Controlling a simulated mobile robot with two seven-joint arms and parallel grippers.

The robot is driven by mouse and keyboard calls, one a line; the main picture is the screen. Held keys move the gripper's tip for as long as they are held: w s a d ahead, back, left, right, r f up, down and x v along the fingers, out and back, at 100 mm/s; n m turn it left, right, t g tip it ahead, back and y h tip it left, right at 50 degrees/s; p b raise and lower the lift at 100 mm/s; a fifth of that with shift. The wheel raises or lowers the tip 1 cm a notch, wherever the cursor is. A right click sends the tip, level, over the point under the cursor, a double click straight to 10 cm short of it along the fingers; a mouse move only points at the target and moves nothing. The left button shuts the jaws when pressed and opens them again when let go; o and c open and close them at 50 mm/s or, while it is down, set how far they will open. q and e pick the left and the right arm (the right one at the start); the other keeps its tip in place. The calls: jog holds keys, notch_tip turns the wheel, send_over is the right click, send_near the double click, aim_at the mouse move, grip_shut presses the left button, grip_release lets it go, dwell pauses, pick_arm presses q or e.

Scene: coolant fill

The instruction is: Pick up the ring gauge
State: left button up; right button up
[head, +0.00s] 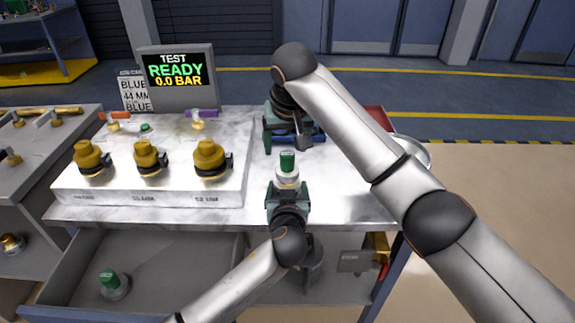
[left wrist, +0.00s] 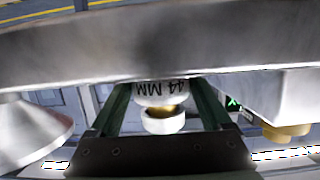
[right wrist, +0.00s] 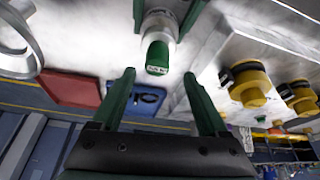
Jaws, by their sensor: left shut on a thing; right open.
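My left gripper (head: 287,192) is shut on a pale round fitting with a green cap (head: 287,162), upright over the bench top. In the left wrist view, the held piece (left wrist: 160,95) reads "44 MM" and has a brass-coloured part below. My right gripper (right wrist: 160,85) is open and empty, above the back of the bench. The green cap (right wrist: 157,58) shows beyond its fingers. A blue tray (right wrist: 118,106) with a dark, perhaps ring-like piece (right wrist: 150,99) lies below it, partly hidden by a finger. I cannot tell for sure which thing is the ring gauge.
A white block with several yellow knobs (head: 209,158) stands at left, before a screen (head: 176,77) reading "READY 0.0 BAR". A red tray (head: 379,117) and a round metal dish (head: 422,152) are at right. An open drawer (head: 190,275) holds another green-capped piece (head: 112,283).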

aim_at(288, 154)
jog(key=x, duration=0.4)
jog(key=shift+d+f, duration=0.25)
jog(key=shift+f, duration=0.05)
jog(key=shift+c, duration=0.2)
grip_shut()
